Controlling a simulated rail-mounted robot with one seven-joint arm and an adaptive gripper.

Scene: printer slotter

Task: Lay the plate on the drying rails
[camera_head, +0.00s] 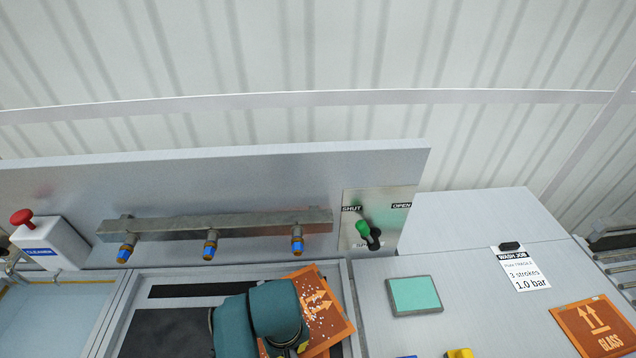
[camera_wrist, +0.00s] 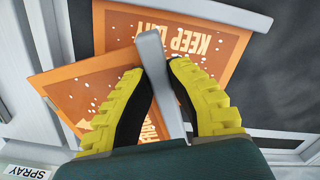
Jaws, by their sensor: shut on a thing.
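My gripper (camera_wrist: 160,68) has yellow fingers closed on the grey bar, which seems to belong to the plate. In the head view its fingers are hidden. A rack of parallel metal bars (camera_head: 618,268), perhaps the drying rails, is cut off at the right edge.
Another orange plate marked GLASS (camera_head: 597,328) lies on the right counter. A teal pad (camera_head: 415,295) and a wash job card (camera_head: 521,269) lie between. A nozzle bar (camera_head: 215,224) spans the back of the sink (camera_head: 345,290), beside a green-knobbed valve lever (camera_head: 365,229).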

